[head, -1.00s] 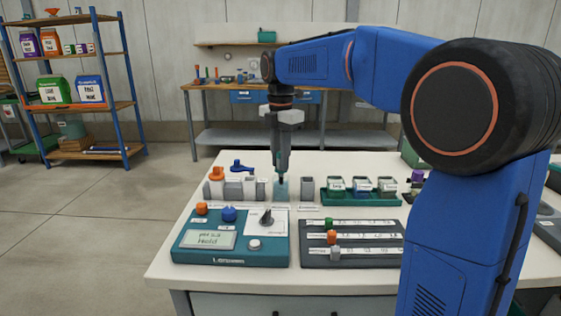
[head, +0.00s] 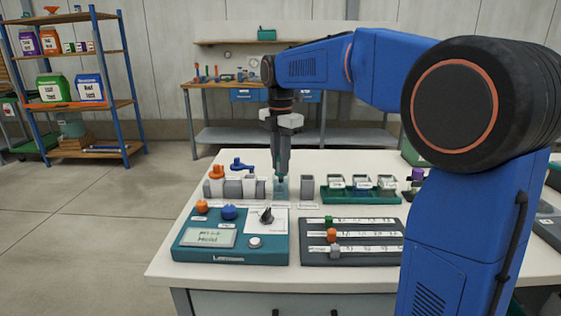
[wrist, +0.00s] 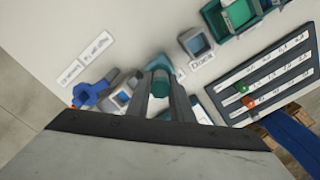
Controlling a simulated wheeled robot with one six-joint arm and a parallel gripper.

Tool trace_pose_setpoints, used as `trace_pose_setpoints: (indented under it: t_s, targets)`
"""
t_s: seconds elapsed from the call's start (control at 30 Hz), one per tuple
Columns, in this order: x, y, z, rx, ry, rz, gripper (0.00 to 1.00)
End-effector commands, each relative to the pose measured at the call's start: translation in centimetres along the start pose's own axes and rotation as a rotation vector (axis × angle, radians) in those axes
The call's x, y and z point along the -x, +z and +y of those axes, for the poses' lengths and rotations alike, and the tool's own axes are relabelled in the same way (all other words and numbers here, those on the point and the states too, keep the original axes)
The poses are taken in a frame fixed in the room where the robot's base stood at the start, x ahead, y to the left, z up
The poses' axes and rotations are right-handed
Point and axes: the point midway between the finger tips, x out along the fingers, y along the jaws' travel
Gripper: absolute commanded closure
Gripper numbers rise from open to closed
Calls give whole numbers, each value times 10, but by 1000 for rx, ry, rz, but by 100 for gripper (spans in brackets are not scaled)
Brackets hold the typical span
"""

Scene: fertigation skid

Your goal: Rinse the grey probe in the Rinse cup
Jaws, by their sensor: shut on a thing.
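My gripper (head: 282,172) points straight down over the row of holders at the back of the bench. It is shut on a slim thing, probably the grey probe, mostly hidden between the fingers. The clear teal cup (head: 280,191) directly below is probably the Rinse cup; its label is too small to read. The fingertips are at or just above its rim, and I cannot tell how deep the held thing reaches. In the wrist view a teal round shape (wrist: 161,80) shows between the two fingers (wrist: 162,105).
A grey square cup (head: 307,187) stands just right. Further right is a green tray (head: 361,197) of small containers. An orange-topped probe (head: 216,178) and grey holders stand left, a blue item (head: 242,165) behind. In front are a teal meter (head: 230,256) and a dark slider panel (head: 352,258).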

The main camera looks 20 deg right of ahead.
Motion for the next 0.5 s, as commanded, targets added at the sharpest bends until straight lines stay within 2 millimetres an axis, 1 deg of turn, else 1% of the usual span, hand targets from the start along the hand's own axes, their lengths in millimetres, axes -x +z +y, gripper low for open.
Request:
trace_pose_setpoints:
  t_s: [0.5]
  targets:
    - [31,0,0,0,1,-1,100]
